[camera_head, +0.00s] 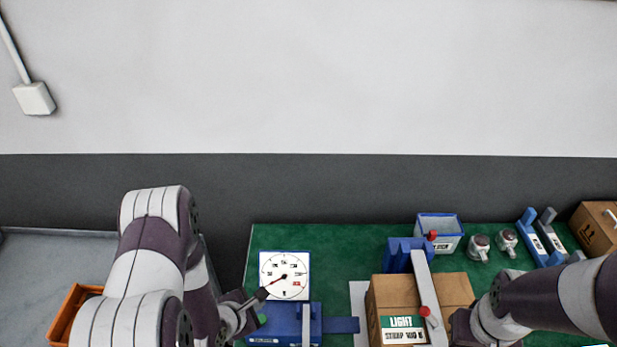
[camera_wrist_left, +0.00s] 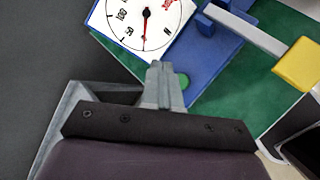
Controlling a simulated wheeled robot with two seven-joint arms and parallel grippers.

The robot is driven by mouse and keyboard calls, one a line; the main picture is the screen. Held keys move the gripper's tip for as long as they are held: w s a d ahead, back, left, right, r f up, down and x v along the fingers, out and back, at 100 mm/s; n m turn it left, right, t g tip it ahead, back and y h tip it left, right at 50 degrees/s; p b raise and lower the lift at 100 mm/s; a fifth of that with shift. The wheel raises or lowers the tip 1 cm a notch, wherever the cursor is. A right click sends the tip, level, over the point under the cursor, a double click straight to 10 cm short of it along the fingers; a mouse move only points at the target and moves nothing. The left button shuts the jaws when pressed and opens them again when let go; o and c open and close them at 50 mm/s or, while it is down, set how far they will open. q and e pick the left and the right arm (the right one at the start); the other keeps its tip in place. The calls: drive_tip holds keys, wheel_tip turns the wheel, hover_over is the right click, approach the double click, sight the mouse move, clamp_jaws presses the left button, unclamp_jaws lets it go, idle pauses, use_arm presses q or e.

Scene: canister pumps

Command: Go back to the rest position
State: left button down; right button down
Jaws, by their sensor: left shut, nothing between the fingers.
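My left arm reaches in from the left in the head view. Its gripper (camera_head: 258,305) is beside the blue device with a white dial (camera_head: 285,272). In the left wrist view the gripper's fingers (camera_wrist_left: 163,85) are together and empty, just below the dial (camera_wrist_left: 143,18) and near a green button (camera_wrist_left: 184,80). The dial's red needle points to the lower left in the head view. My right arm comes in from the right; its wrist (camera_head: 490,318) is beside the cardboard box, and its fingertips cannot be made out.
A cardboard box (camera_head: 455,289) with a "LIGHT" label and a pale lever (camera_head: 424,285) stand on the green mat (camera_head: 340,240). Behind are a blue-rimmed bin (camera_head: 440,240) and two small canisters (camera_head: 479,246). An orange crate (camera_head: 66,312) is at lower left.

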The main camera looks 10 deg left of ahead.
use_arm(q)
drive_tip(key=shift+s+f+m, duration=0.2)
drive_tip(key=shift+f+m, duration=0.05)
drive_tip(key=shift+m, duration=0.55)
drive_tip(key=s+a+r+m+g+y+b, duration=0.1)
drive_tip(key=s+a+m+g+y+b, duration=0.1)
drive_tip(key=s+m+g, duration=1)
drive_tip(key=w+d+r+m+t+b, duration=0.3)
drive_tip(key=d+r+m, duration=0.4)
drive_tip(key=r+m, duration=0.3)
drive_tip(key=shift+w+d+r+m+t+b, duration=0.2)
drive_tip(key=shift+w+r+m+t+b, duration=0.2)
drive_tip(key=shift+w+m+t, duration=0.35)
